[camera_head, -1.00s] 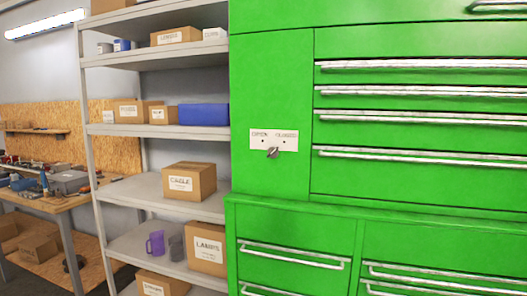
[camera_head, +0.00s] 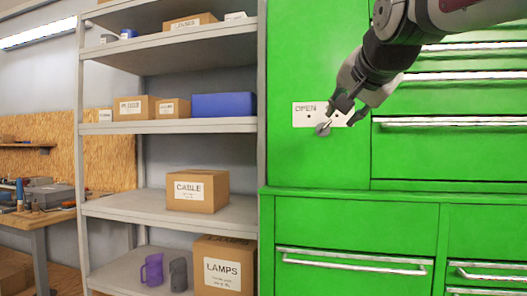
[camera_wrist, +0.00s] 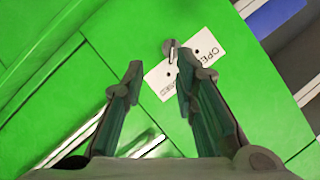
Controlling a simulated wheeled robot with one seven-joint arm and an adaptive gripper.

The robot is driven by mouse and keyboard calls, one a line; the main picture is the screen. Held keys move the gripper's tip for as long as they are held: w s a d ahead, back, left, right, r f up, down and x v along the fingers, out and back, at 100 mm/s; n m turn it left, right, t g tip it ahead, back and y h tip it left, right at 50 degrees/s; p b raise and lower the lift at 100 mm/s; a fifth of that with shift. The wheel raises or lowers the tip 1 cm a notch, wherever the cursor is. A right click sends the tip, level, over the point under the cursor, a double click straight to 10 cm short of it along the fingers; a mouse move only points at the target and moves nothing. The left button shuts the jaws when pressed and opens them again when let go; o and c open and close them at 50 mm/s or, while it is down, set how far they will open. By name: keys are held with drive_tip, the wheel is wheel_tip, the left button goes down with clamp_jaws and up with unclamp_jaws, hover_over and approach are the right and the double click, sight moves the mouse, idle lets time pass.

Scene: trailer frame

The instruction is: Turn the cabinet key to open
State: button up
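The small grey key (camera_head: 323,128) sits in a white plate (camera_head: 304,115) on the green cabinet (camera_head: 310,60). The plate reads OPEN at its left; my gripper hides its right part. My gripper (camera_head: 345,112) comes in from the upper right, its fingertips close to the key in the picture. In the wrist view the fingers of my gripper (camera_wrist: 160,62) are spread with a gap between them. There the key (camera_wrist: 171,48) lies just beyond the tips, nearer the right finger. I cannot tell whether that finger touches it. Nothing is held.
Drawer handles (camera_head: 455,122) stick out of the cabinet front below and right of my arm. A grey shelf (camera_head: 160,127) with boxes, a blue bin (camera_head: 224,105) and mugs stands at the left. A workbench (camera_head: 35,217) is at the far left.

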sight(326, 126)
drive_tip(key=shift+m+t, duration=0.4)
drive_tip(key=shift+m, duration=0.1)
drive_tip(key=x, duration=0.5)
drive_tip(key=r+b+x, duration=0.1)
drive_tip(key=x, duration=0.4)
drive_tip(key=r+b+x, duration=0.1)
drive_tip(key=x, duration=0.4)
drive_tip(key=shift+w+d, duration=0.1)
drive_tip(key=shift+w, duration=0.5)
clamp_jaws()
